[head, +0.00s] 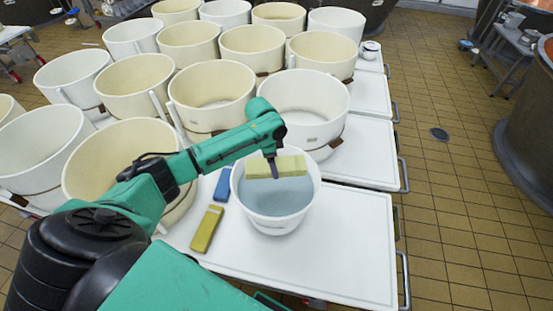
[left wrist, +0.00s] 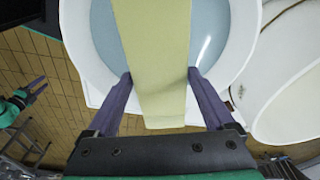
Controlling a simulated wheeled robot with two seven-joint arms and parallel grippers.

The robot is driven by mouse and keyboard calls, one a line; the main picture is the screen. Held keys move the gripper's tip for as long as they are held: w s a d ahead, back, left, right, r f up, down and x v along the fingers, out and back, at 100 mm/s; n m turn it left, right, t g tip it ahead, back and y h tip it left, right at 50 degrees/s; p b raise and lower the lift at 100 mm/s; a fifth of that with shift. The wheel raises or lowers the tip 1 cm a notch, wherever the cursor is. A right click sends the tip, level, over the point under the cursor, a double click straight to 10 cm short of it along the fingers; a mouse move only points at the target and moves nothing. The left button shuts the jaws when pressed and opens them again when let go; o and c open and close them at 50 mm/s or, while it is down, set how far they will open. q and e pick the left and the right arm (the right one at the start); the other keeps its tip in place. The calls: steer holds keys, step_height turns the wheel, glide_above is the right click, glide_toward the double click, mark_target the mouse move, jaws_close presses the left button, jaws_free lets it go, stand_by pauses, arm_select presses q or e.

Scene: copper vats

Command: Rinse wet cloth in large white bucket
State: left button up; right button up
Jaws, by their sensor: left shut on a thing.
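The white bucket (head: 272,224) stands on a white cart top and holds pale blue water (head: 278,194). My left gripper (head: 273,172) is shut on a pale yellow-green cloth (head: 290,165), which looks like a flat block. The cloth lies across the bucket's opening, over the water; I cannot tell whether it touches the water. In the left wrist view, the cloth (left wrist: 155,60) runs between the two purple fingers, with the bucket's rim (left wrist: 78,45) around it. My right gripper (left wrist: 36,90) shows at the left of that view, open and empty.
A blue block (head: 222,185) and an olive-yellow block (head: 207,229) lie left of the bucket. Several large cream and white vats crowd behind and left, one white vat (head: 305,105) close behind. The cart top (head: 350,245) is clear to the right.

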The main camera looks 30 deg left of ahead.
arm_select(q)
step_height(320, 180, down, 2)
steer(key=shift+s+f+b, duration=0.1)
steer(key=shift+f+b, duration=0.1)
steer(key=shift+b, duration=0.85)
step_height(320, 180, down, 12)
steer(key=b, duration=0.9)
arm_select(e)
step_height(320, 180, down, 12)
steer(key=shift+f, duration=0.2)
steer(key=shift+d, duration=0.1)
arm_select(q)
step_height(320, 180, up, 16)
steer(key=p, duration=1.7)
steer(key=shift+f, duration=0.2)
arm_select(e)
step_height(320, 180, up, 17)
